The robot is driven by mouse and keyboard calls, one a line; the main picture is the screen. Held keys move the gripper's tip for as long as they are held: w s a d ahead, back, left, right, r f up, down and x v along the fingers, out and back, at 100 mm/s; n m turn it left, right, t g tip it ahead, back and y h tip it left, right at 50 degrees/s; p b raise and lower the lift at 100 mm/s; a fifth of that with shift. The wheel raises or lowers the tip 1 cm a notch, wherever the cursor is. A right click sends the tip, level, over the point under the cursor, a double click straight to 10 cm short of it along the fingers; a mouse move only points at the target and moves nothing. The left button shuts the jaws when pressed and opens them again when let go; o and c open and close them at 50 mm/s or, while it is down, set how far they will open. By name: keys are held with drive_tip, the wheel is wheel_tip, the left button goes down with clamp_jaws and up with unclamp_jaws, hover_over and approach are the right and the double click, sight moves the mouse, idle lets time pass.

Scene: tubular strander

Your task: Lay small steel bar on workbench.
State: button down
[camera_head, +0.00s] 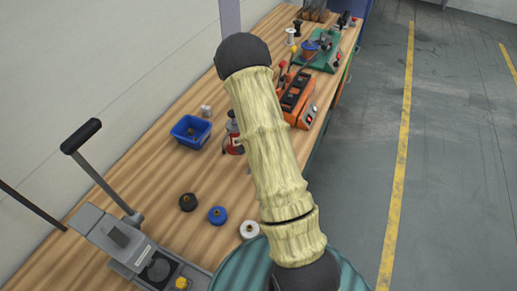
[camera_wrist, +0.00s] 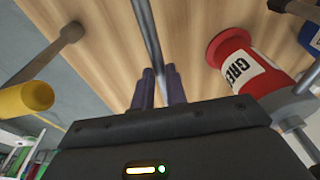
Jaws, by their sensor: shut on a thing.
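In the wrist view, my gripper (camera_wrist: 158,88) is shut on a slim grey steel bar (camera_wrist: 146,32). The bar runs from between the dark fingers up past the top edge of the picture, so its far end is out of view. Behind it is the bare wood of the workbench (camera_wrist: 100,68). I cannot tell whether the bar touches the wood. In the head view, my arm hides the gripper and the bar over the workbench (camera_head: 160,177).
A red grease container (camera_wrist: 235,60) stands right of the fingers. A grey rod with a yellow end (camera_wrist: 28,98) is at left. A blue bin (camera_head: 191,131), spools (camera_head: 217,215), an orange machine (camera_head: 296,98) and a grey lever tool (camera_head: 125,245) occupy the bench. Bare wood shows between them.

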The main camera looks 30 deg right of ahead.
drive_tip(key=shift+f+b, duration=1.55)
drive_tip(key=shift+f, duration=0.65)
drive_tip(key=c, duration=1.3)
unclamp_jaws()
drive_tip(key=r, duration=0.5)
drive_tip(key=s+a+r+b, duration=0.1)
drive_tip(key=r, duration=0.5)
drive_tip(key=s+r, duration=0.1)
drive_tip(key=r, duration=0.5)
drive_tip(key=shift+a+r, duration=0.1)
drive_tip(key=shift+a, duration=0.25)
